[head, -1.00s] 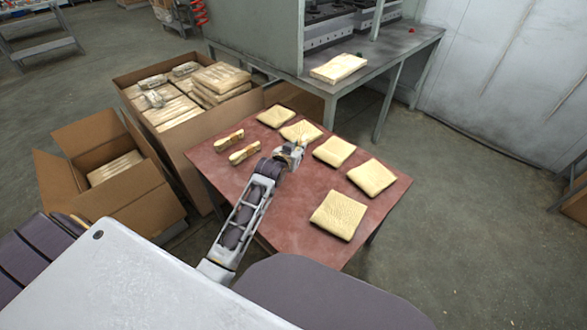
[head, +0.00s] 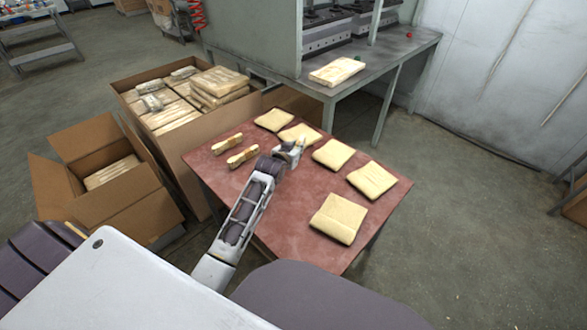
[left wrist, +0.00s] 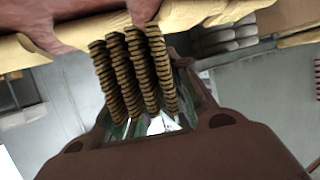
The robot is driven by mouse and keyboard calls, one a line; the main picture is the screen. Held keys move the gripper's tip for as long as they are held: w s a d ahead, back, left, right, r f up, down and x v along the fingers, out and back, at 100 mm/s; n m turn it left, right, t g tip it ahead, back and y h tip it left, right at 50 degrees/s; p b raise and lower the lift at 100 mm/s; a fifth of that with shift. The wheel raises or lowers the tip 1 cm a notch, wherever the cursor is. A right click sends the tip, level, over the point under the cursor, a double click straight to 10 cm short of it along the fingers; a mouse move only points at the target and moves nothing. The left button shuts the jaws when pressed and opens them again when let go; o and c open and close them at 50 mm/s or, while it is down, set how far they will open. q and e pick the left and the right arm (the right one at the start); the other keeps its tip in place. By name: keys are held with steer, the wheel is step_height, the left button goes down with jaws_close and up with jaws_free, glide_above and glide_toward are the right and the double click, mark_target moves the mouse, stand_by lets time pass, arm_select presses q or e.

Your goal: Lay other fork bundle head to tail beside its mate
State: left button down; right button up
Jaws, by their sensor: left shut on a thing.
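My left gripper (head: 291,146) is over the middle of the red-brown table, beside a beige pad. Two narrow wooden bundles (head: 227,143) lie roughly parallel on the table's left part, a little apart, left of my gripper; the second (head: 243,157) is nearer to me. Which is the mate, I cannot tell. My right gripper is not in view.
A grey bench (head: 400,50) stands behind. The table's near middle is clear.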

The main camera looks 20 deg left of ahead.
arm_select(q)
steer(key=b, duration=0.2)
glide_above(296, 174)
steer(key=shift+a+f, duration=0.1)
steer(key=shift+f, duration=2.9)
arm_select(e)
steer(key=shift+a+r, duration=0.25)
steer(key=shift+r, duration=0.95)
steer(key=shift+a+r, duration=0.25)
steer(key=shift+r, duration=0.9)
arm_select(q)
steer(key=shift+f, duration=0.65)
step_height(296, 174, down, 2)
steer(key=shift+f+b, duration=0.15)
steer(key=shift+b, duration=0.2)
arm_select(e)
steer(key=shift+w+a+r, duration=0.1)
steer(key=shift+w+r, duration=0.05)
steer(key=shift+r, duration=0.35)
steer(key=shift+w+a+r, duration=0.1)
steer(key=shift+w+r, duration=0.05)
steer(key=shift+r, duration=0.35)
arm_select(q)
steer(key=shift+f, duration=0.1)
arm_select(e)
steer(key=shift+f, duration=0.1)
